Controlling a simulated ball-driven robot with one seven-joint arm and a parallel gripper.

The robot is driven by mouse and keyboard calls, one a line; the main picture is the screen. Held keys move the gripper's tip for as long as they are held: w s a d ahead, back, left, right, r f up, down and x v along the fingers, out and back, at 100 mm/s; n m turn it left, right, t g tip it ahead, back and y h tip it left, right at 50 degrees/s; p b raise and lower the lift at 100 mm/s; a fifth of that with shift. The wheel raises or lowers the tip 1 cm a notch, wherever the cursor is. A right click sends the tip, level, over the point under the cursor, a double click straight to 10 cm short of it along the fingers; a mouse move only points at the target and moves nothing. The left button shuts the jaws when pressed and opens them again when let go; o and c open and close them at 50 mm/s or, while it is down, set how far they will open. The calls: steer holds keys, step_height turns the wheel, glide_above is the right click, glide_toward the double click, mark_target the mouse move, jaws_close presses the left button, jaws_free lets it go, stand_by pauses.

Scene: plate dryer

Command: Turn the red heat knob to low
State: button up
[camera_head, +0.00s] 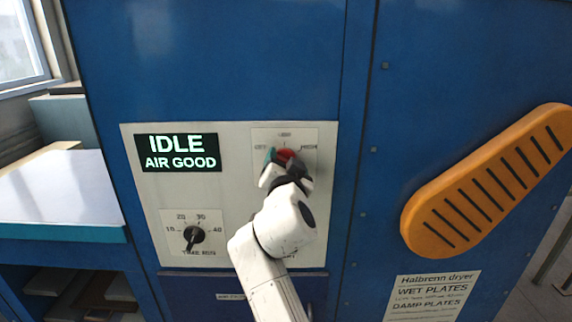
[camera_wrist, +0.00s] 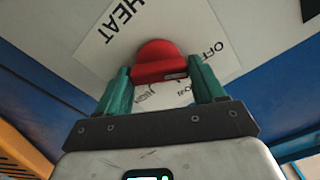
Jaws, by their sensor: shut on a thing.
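The red heat knob (camera_head: 286,154) sits on a white label plate (camera_head: 308,137) at the upper right of the pale control panel. The small words around it are too blurred in the head view to read surely. In the wrist view the red knob (camera_wrist: 158,58) lies between the teal fingers of my gripper (camera_wrist: 158,76), with "HEAT" and "OFF" printed nearby. My gripper (camera_head: 284,164) is shut on the knob and reaches it from below. The fingers and wrist partly hide the knob, and I cannot tell which setting it points to.
A black timer knob (camera_head: 194,236) with numbers around it is at the panel's lower left. A display (camera_head: 178,153) reads "IDLE AIR GOOD". An orange slotted guard (camera_head: 487,182) stands out at the right. A pale-topped bench (camera_head: 55,193) is at the left.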

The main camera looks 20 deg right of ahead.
steer(key=shift+f+m+b, duration=0.2)
steer(key=shift+m+b, duration=0.1)
steer(key=shift+b, duration=0.55)
steer(key=m+b, duration=0.2)
steer(key=b, duration=0.2)
steer(key=m+b, duration=0.3)
steer(key=b, duration=0.2)
steer(key=m+b, duration=0.2)
steer(key=b, duration=0.2)
steer(key=shift+d+f+m+b, duration=0.1)
steer(key=shift+f+m+b, duration=0.2)
steer(key=shift+m, duration=0.1)
steer(key=m+b, duration=0.3)
steer(key=shift+r, duration=0.2)
steer(key=shift+c, duration=0.5)
steer(key=shift+r+m, duration=0.1)
steer(key=shift+m, duration=0.2)
